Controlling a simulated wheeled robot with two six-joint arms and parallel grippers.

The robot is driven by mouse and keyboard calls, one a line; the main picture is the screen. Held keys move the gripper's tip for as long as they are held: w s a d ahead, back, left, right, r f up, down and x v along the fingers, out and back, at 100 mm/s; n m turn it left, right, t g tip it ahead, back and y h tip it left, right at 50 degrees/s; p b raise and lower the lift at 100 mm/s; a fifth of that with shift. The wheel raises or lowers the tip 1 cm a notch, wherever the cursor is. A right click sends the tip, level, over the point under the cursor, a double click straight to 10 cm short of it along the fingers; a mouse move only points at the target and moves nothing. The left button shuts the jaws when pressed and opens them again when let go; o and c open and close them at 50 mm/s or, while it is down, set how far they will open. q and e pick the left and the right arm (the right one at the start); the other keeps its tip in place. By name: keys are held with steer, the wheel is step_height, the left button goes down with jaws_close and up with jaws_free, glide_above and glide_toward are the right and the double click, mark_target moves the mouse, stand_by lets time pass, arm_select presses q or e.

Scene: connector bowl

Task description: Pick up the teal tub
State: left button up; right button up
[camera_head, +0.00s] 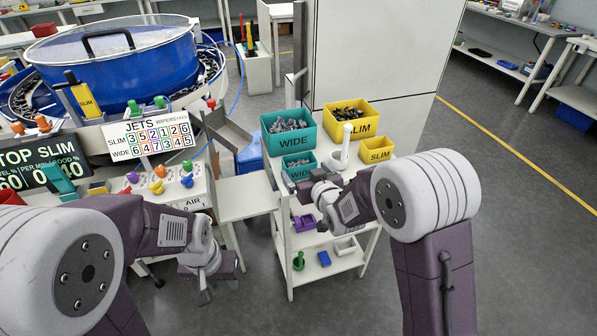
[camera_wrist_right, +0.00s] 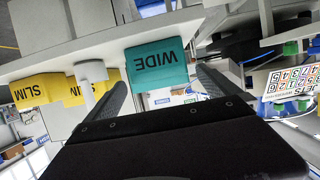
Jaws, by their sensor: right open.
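Two teal tubs marked WIDE stand on the white cart's top. The larger teal tub (camera_head: 289,141) is at the back and holds grey parts. The smaller teal tub (camera_head: 301,173) is in front of it, also with grey parts. My right gripper (camera_head: 312,190) is just in front of the smaller tub, partly overlapping it in the head view. In the right wrist view, the open right gripper (camera_wrist_right: 163,88) has a teal WIDE tub (camera_wrist_right: 157,66) showing upside down beyond and between its fingers, apart from them. My left gripper (camera_head: 206,284) hangs low at left; its opening cannot be made out.
Yellow SLIM tubs, one large (camera_head: 363,125) and one small (camera_head: 376,155), stand right of the teal ones. A white upright-handled object (camera_head: 341,157) is between them. The cart's lower shelf (camera_head: 337,263) holds small items. A blue bowl machine (camera_head: 115,65) is at left.

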mark_target(297, 160)
steer(key=shift+x, duration=1.2)
steer(key=x, duration=0.5)
steer(key=shift+w+d, duration=0.15)
steer(key=shift+r, duration=0.1)
steer(key=shift+c, duration=0.7)
steer(key=c, duration=1)
